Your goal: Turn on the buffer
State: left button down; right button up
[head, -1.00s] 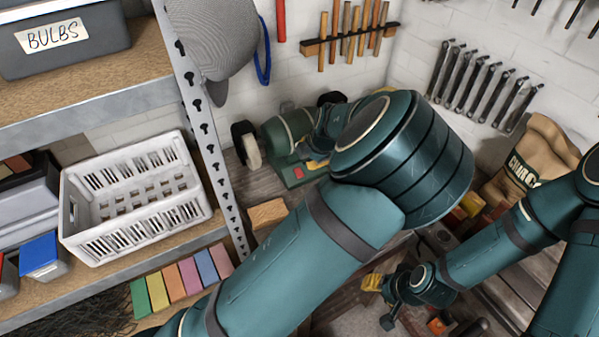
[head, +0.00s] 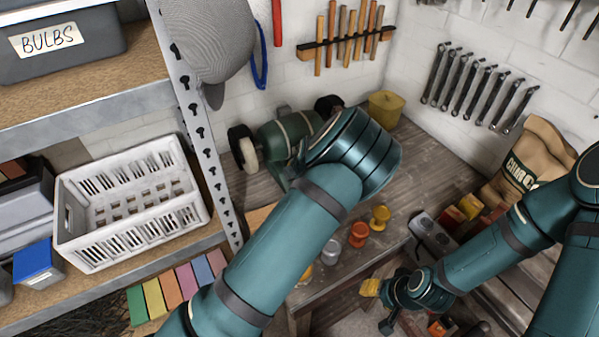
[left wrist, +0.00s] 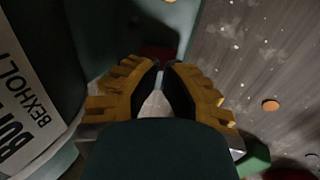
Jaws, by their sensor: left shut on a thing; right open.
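The buffer (head: 280,137) is a green bench machine with a pale wheel at its left end and a dark one at its right. It stands on the bench against the back wall. My left arm hides its front base in the head view. My left gripper (left wrist: 166,64) is hidden in the head view. In the left wrist view its yellow fingers are nearly together, right at a dark red switch (left wrist: 154,52) on the green base; the exact contact is dim. A lettered label shows beside it on the buffer's body. My right gripper (head: 378,307) is open and empty, low by the bench front.
The wooden bench (head: 425,171) holds small yellow, orange and grey pots, a yellow container (head: 386,108) and a charcoal bag (head: 535,158). A shelf upright (head: 205,140) stands close to the left of my left arm. A white basket (head: 130,205) sits on the shelf.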

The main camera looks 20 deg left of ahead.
pick_arm(q)
jog(key=shift+f, duration=0.25)
